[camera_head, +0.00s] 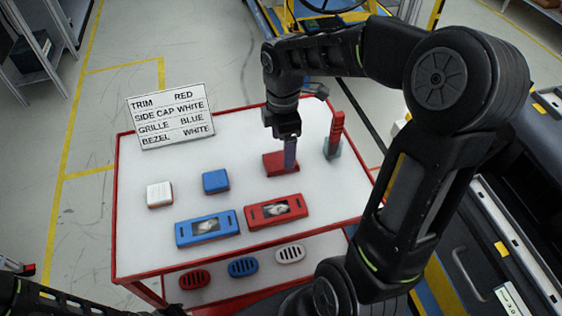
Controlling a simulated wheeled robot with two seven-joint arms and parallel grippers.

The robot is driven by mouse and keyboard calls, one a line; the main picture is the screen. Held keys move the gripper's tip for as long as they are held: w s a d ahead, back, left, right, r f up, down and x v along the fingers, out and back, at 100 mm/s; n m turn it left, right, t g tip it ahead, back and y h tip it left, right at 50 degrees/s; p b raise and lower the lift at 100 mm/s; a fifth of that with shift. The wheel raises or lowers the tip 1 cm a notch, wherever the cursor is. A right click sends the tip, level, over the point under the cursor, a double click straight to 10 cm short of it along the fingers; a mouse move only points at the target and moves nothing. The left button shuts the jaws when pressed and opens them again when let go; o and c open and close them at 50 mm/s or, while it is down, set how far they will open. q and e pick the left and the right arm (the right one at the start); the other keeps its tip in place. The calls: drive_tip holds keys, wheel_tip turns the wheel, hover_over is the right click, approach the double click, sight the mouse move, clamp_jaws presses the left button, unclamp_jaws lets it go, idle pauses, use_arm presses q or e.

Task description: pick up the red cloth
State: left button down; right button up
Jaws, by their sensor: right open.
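The jaws are open, and the fingers hide some of the red piece. I cannot tell whether the fingertips touch it. My left arm shows at the bottom left corner, and its gripper is out of view.
The red-edged table (135,245) holds a sign (170,115), a white block (159,194), a blue block (216,181), blue (185,234) and red (260,219) modules, and a grey holder (332,149) with an upright red piece (337,124). Oval grilles (243,267) lie on a lower shelf.

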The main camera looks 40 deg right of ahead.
wheel_tip(320, 180, down, 5)
drive_tip(key=shift+r+p, duration=0.1)
drive_tip(key=shift+p, duration=0.45)
drive_tip(key=c, duration=1.4)
drive_tip(key=shift+c, duration=0.2)
wheel_tip(320, 180, up, 10)
drive_tip(key=b, duration=0.1)
idle(0.4)
